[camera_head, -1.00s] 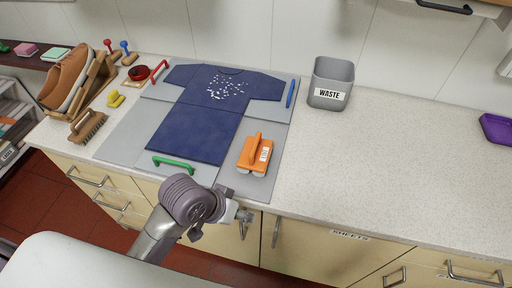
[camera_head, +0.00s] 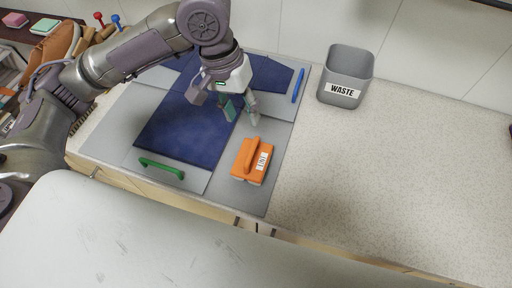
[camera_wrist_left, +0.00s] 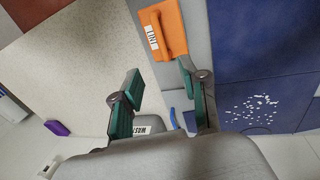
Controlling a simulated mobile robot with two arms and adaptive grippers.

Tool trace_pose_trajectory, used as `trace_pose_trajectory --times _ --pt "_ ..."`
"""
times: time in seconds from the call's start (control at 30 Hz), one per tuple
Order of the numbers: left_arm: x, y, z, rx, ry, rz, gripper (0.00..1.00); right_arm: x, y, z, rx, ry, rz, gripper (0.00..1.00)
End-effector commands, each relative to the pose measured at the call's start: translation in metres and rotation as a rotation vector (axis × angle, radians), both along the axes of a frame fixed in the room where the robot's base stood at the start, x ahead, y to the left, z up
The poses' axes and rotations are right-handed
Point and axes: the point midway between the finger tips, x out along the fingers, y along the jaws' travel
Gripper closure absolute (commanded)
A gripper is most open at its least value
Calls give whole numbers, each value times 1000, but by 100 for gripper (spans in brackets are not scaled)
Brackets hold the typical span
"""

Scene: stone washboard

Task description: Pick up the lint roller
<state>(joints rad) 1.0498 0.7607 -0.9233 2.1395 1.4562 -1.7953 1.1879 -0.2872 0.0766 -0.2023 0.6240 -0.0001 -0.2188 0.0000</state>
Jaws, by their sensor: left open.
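The orange lint roller (camera_head: 248,163) with a white label lies on the lower right part of the grey folding board. It also shows at the top of the left wrist view (camera_wrist_left: 168,24), just beyond the fingers. My left gripper (camera_head: 242,112) is open and empty. In the head view it hangs above the board, a little up from the lint roller and beside the shirt. Its two green-padded fingers (camera_wrist_left: 160,88) are spread apart in the wrist view. The roller's underside is hidden. My right gripper is not seen.
The dark blue shirt (camera_head: 190,125) lies on the grey board (camera_head: 272,185), which has a green handle (camera_head: 162,168) and a blue handle (camera_head: 299,85). A grey waste bin (camera_head: 345,78) stands at the back. The counter (camera_head: 390,170) on the right is clear.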

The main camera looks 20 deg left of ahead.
Motion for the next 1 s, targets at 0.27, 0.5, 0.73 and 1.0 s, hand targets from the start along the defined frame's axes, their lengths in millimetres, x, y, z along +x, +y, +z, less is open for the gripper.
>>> trace_pose_trajectory --times 0.27,0.5,0.73,1.0 --pt "-2 -4 -33 10 19 19 56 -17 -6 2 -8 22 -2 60" --pt "-1 -12 -72 8 14 19 56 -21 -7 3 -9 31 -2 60" --pt "-1 -15 -87 9 13 18 56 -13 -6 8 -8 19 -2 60" --pt "-1 -22 -125 9 13 16 56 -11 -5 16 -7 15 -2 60"
